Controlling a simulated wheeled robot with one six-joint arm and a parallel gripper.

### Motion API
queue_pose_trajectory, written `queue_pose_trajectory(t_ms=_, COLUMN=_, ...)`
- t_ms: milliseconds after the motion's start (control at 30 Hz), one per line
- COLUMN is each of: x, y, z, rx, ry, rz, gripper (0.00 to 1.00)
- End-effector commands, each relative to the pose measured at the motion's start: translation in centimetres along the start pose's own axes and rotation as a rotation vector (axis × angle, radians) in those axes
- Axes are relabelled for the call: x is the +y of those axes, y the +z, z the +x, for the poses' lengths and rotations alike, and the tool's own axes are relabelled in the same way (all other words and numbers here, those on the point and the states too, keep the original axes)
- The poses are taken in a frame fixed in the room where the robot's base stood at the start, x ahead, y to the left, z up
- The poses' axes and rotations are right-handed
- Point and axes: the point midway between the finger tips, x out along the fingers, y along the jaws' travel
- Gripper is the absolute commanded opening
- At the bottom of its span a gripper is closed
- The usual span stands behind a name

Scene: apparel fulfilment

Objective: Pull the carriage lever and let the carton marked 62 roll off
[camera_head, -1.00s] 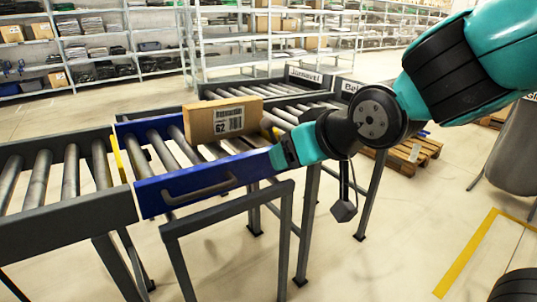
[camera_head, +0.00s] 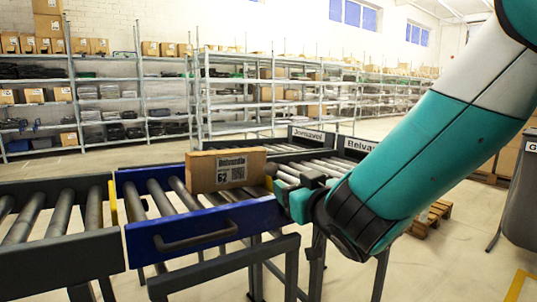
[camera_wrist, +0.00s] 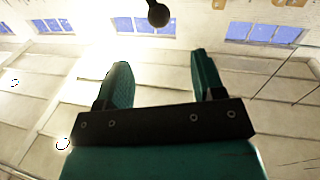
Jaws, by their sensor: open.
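The carton marked 62 (camera_head: 229,171) is a brown box with a printed label, upright on the blue roller carriage (camera_head: 205,225). The carriage has a grey bar handle (camera_head: 197,237) on its front. My gripper (camera_head: 286,198) is at the carriage's right front corner, to the right of the carton and apart from it; its tips are partly hidden there. In the wrist view my gripper (camera_wrist: 160,62) is open and empty. A dark round knob on a thin stem (camera_wrist: 158,14), perhaps the lever's, shows beyond the fingertips, not between them.
A roller conveyor (camera_head: 40,220) adjoins the carriage on the left. Roller lanes with signs reading Jomavel (camera_head: 306,135) and like Belvaudo (camera_head: 360,145) lie behind right. Shelving (camera_head: 270,95) stands far back. A wooden pallet (camera_head: 430,217) lies on the floor at right.

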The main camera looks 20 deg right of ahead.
Motion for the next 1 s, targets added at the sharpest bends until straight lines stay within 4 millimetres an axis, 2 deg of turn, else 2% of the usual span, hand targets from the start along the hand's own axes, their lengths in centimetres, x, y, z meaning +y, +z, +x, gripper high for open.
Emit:
queue_pose_trajectory(t_ms=33, x=0.2, y=-0.5, z=1.5, rx=0.0, ry=0.006, rz=0.002, gripper=0.62)
queue_pose_trajectory(t_ms=200, x=0.3, y=-0.4, z=5.4, rx=0.001, ry=0.007, rz=0.002, gripper=0.62)
queue_pose_trajectory(t_ms=500, x=0.2, y=-0.1, z=11.6, rx=0.003, ry=0.004, rz=0.003, gripper=0.62)
queue_pose_trajectory(t_ms=700, x=0.2, y=0.0, z=13.6, rx=0.002, ry=0.004, rz=0.002, gripper=0.62)
queue_pose_trajectory(t_ms=1000, x=0.1, y=-0.1, z=14.0, rx=0.003, ry=0.003, rz=0.002, gripper=0.62)
